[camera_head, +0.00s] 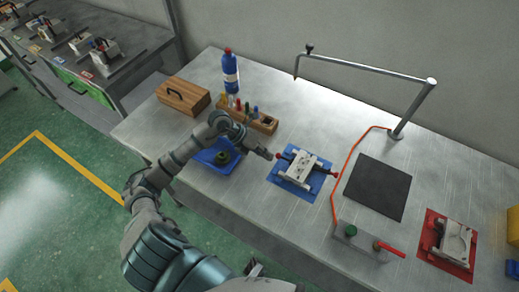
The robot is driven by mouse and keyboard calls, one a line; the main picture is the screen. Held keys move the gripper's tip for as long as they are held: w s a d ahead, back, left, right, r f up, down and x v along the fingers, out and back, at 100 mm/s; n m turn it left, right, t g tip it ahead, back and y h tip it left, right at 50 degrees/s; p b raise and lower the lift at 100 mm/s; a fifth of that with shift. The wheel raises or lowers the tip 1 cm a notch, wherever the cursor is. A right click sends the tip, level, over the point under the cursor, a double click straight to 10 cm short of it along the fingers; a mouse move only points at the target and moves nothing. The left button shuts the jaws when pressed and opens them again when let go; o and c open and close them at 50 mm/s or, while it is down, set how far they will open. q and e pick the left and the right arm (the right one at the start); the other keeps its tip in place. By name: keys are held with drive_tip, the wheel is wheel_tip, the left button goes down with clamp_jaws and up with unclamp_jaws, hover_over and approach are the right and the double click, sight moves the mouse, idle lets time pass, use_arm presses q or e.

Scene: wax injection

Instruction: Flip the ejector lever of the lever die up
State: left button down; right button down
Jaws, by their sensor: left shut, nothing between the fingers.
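A pale metal die (303,168), which looks like the lever die, sits on a blue mat (284,185) in the middle of the table. Small red knobs stick out at its left and right sides. The angle of its ejector lever is too small to tell. My left gripper (268,154) reaches in from the left, shut and empty. Its tip is close to the red knob on the die's left side; I cannot tell whether they touch.
A wooden tool rack (262,122), wooden box (183,96) and blue bottle (230,72) stand behind. To the right are a black pad (377,187), control box (361,241) and another die (455,243) on red.

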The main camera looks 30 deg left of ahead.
sight(281, 165)
use_arm(q)
drive_tip(key=x, duration=0.3)
drive_tip(key=shift+w+d+f, duration=0.15)
drive_tip(key=shift+f, duration=0.15)
drive_tip(key=shift+w+f, duration=0.1)
drive_tip(key=shift+f, duration=0.15)
use_arm(e)
drive_tip(key=shift+w+a+r, duration=0.1)
drive_tip(key=shift+a+r, duration=0.1)
drive_tip(key=shift+r, duration=0.05)
use_arm(q)
drive_tip(key=shift+d, duration=0.1)
drive_tip(key=shift+r, duration=0.15)
use_arm(e)
drive_tip(key=shift+d, duration=0.1)
